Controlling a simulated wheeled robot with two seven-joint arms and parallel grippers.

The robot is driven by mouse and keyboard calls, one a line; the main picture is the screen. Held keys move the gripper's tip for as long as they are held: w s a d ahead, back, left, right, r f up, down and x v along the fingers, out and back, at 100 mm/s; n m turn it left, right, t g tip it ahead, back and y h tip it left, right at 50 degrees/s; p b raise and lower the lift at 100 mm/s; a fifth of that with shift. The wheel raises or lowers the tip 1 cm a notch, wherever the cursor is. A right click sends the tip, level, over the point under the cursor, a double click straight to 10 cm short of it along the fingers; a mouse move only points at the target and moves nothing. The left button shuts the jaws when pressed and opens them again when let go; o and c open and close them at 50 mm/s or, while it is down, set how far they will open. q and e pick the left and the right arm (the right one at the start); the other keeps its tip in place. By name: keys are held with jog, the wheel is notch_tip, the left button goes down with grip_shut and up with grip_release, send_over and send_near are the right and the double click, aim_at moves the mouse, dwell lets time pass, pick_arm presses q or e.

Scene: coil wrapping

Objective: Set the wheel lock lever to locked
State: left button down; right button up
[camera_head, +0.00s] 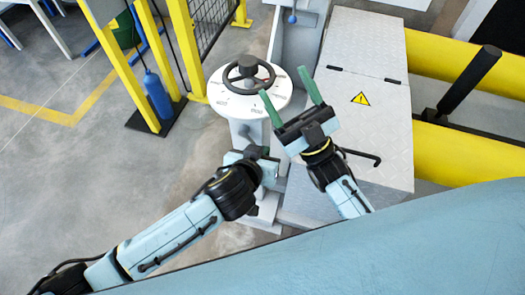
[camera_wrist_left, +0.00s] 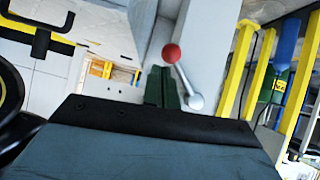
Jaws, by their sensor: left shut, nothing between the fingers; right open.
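A small lever with a red ball knob (camera_wrist_left: 172,53) and a metal pivot end (camera_wrist_left: 195,101) shows in the left wrist view, slanting on a grey surface. I take it for the wheel lock lever; I cannot tell its setting. My left gripper (camera_wrist_left: 160,75) is shut and empty, its green fingers just left of the lever in that view; I cannot tell if they touch. In the head view my left gripper (camera_head: 262,157) is low by the handwheel pedestal, and the lever is hidden. My right gripper (camera_head: 290,96) is open and empty, its fingers right of the black handwheel (camera_head: 249,73).
The white round pedestal top (camera_head: 222,97) carries the handwheel. A grey metal box (camera_head: 365,115) with a warning sign stands right of it, with yellow rollers (camera_head: 465,155) beyond. Yellow posts (camera_head: 185,50) and a blue bottle (camera_head: 157,95) stand left.

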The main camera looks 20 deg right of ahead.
pick_arm(q)
jog(key=shift+f+m+p, duration=0.2)
jog(key=shift+m+p, duration=0.1)
jog(key=shift+p, duration=0.3)
pick_arm(e)
jog(key=s+r+m+h, duration=0.3)
jog(key=r+m+h, duration=0.1)
jog(key=r, duration=0.2)
jog(key=s+r+m+t+h, duration=0.1)
jog(key=s+r+m+h, duration=0.3)
jog(key=r+m, duration=0.1)
jog(key=shift+a+r, duration=0.35)
jog(key=shift+r, duration=0.55)
